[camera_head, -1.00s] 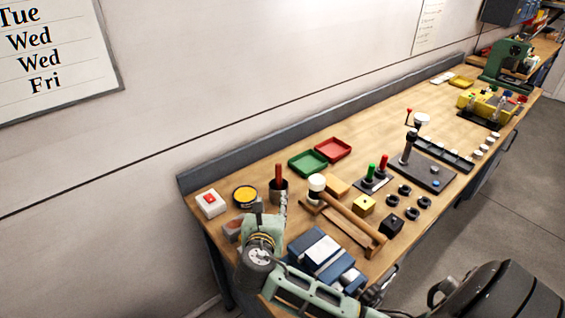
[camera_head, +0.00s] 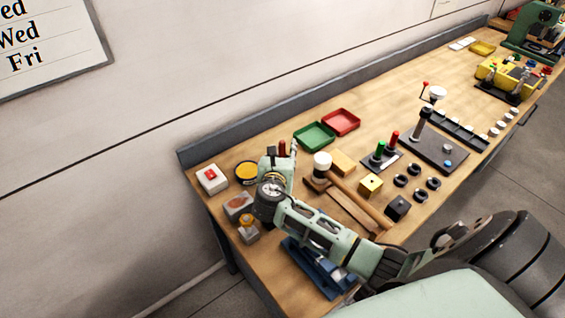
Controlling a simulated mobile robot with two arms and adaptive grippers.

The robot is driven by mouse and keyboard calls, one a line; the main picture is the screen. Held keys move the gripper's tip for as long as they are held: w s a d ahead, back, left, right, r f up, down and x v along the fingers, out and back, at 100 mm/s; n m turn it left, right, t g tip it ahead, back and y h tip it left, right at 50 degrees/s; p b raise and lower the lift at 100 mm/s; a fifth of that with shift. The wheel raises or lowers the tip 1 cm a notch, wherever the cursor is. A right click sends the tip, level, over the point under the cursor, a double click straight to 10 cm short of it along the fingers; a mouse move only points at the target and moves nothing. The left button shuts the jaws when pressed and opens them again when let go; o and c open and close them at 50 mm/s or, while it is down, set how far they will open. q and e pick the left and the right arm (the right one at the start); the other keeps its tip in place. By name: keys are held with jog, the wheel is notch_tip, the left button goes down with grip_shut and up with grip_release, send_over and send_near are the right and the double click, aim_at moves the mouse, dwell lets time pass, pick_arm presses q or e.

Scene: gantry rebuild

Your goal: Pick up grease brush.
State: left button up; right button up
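The grease brush (camera_head: 282,147) shows as a short upright red-brown handle. Its lower part and the dark cup it stands in are hidden behind my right gripper. My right gripper (camera_head: 280,152) reaches in from the lower right, over the near-left part of the bench. Its fingers look spread apart, with the handle seen in the gap between them. I cannot tell whether they touch it. My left gripper is not in view.
A yellow-topped tin (camera_head: 246,173) and a white box with a red button (camera_head: 212,179) stand left of the gripper. A mallet (camera_head: 350,190) lies close on the right. Green (camera_head: 314,136) and red (camera_head: 341,122) trays lie behind.

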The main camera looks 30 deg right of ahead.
jog(key=shift+a, duration=0.1)
jog(key=c, duration=0.5)
jog(key=shift+c, duration=1.1)
jog(key=shift+s, duration=0.1)
grip_shut()
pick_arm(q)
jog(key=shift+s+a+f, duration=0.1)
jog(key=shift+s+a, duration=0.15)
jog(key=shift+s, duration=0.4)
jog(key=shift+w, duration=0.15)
